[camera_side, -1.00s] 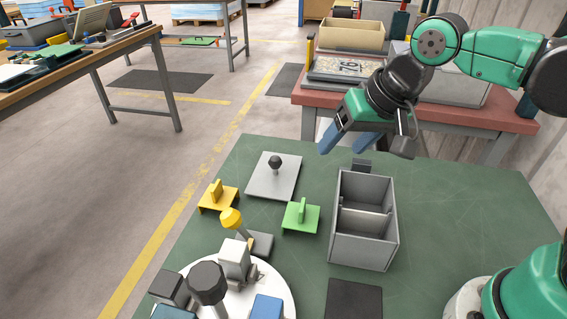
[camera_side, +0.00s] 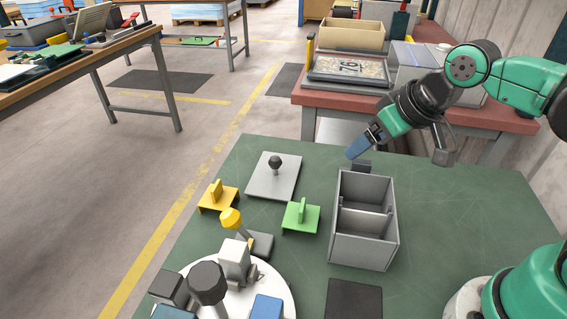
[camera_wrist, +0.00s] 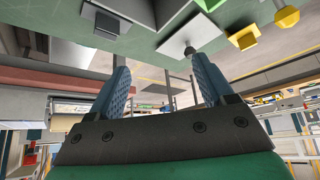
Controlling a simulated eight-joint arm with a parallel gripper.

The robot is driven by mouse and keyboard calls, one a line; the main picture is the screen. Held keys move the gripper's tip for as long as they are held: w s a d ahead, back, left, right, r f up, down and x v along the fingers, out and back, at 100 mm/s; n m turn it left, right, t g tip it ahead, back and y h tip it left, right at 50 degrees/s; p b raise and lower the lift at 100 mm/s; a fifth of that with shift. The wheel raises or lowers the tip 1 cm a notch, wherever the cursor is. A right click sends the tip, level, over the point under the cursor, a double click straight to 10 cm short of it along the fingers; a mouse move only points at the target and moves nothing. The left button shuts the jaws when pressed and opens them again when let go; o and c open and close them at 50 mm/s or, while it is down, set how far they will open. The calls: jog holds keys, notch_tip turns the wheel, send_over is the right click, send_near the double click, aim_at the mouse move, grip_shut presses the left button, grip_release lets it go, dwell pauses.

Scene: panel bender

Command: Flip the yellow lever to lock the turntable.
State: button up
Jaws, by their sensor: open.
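The yellow lever (camera_side: 231,219) has a yellow knob and stands tilted on a dark grey block (camera_side: 258,243) at the turntable's far edge. The white round turntable (camera_side: 232,306) is at the bottom of the side view, partly cut off. In the wrist view, the yellow knob (camera_wrist: 287,17) shows at the top right. My gripper (camera_side: 356,150) is above the far part of the green table, right of and well away from the lever. In the wrist view, its two blue fingers (camera_wrist: 160,78) are apart with nothing held between them.
A grey two-compartment bin (camera_side: 364,220) stands right of the lever. A green bracket (camera_side: 300,216), a yellow bracket (camera_side: 218,197) and a grey plate with a black knob (camera_side: 273,178) lie around it. A large black knob (camera_side: 207,283) stands on the turntable.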

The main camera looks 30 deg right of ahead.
jog(key=w+a+n+g+y, duration=0.1)
jog(key=w+a+n+g, duration=0.15)
jog(key=a, duration=0.25)
jog(key=w+a+n+g, duration=0.1)
jog(key=w+a, duration=0.2)
jog(key=a, duration=0.2)
jog(key=n+g, duration=0.2)
jog(key=g, duration=0.1)
send_over(230, 211)
jog(key=f, duration=0.3)
jog(key=shift+w+d+f+h, duration=0.1)
jog(key=shift+d+f+h, duration=0.2)
jog(key=shift+f, duration=0.05)
jog(key=shift+a+f, duration=0.2)
jog(key=shift+f, duration=0.05)
jog(key=shift+a+f, duration=0.1)
jog(key=shift+f, duration=2.6)
grip_shut()
